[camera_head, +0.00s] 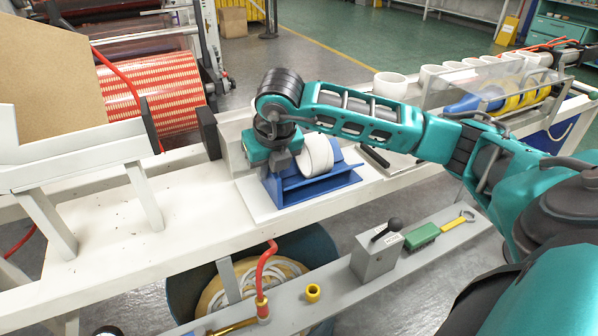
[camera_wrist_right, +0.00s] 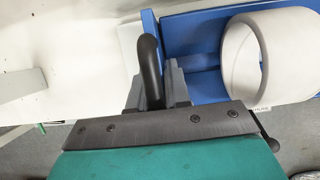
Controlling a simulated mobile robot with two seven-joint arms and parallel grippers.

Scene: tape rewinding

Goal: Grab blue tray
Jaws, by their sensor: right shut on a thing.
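The blue tray (camera_head: 318,190) sits on the white bench and holds a white roll (camera_head: 317,155). The exact contact is partly hidden by the gripper body. My left gripper is not in view.
A red patterned roll (camera_head: 155,95) stands behind the bench at left.

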